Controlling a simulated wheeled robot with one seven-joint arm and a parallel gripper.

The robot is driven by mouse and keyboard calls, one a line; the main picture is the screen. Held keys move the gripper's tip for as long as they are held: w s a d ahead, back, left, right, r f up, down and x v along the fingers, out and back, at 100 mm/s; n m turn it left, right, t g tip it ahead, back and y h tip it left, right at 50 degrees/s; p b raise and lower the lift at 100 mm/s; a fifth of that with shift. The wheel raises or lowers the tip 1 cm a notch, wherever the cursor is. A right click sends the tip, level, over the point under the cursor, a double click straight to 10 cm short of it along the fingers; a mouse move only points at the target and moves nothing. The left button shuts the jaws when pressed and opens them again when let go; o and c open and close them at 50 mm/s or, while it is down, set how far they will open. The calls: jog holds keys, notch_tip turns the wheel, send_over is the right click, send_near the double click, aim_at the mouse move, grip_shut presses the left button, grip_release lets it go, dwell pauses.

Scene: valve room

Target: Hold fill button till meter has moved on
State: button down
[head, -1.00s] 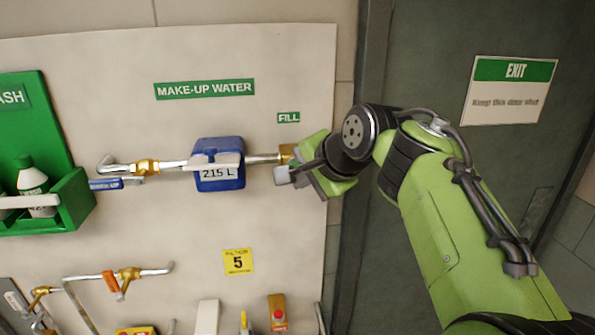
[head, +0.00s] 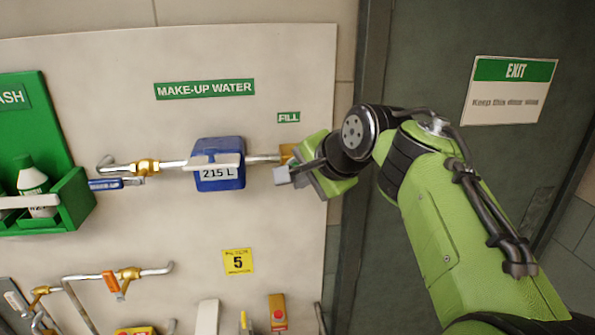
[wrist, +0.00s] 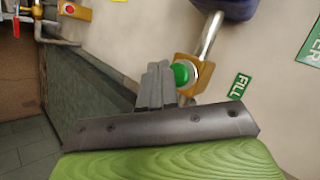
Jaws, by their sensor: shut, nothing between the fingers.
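The blue meter (head: 220,178) under the MAKE-UP WATER sign (head: 204,89) reads 215 L. The green fill button (wrist: 182,73) sits on a brass-coloured box (wrist: 192,88) at the pipe's end, beside the FILL label (wrist: 239,86). In the head view the box (head: 287,152) is partly covered by my gripper and the button is hidden. My gripper (head: 282,175) is shut and empty, its fingertips at the near side of the box. In the wrist view the fingers (wrist: 157,72) overlap the button's edge. I cannot tell whether they touch it.
A pipe with a blue-handled valve (head: 118,183) runs left of the meter. A green eyewash holder (head: 62,205) is at the far left. More pipes and a red-button box (head: 278,313) are below. A dark exit door (head: 430,60) stands at right behind my arm.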

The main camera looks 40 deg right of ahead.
jog(key=shift+w, duration=0.1)
jog(key=shift+w+d+p, duration=0.3)
jog(key=shift+p, duration=0.25)
jog(key=shift+w+d+p, duration=0.3)
jog(key=shift+w+p, duration=0.1)
jog(key=shift+p, duration=0.25)
dwell(6.7)
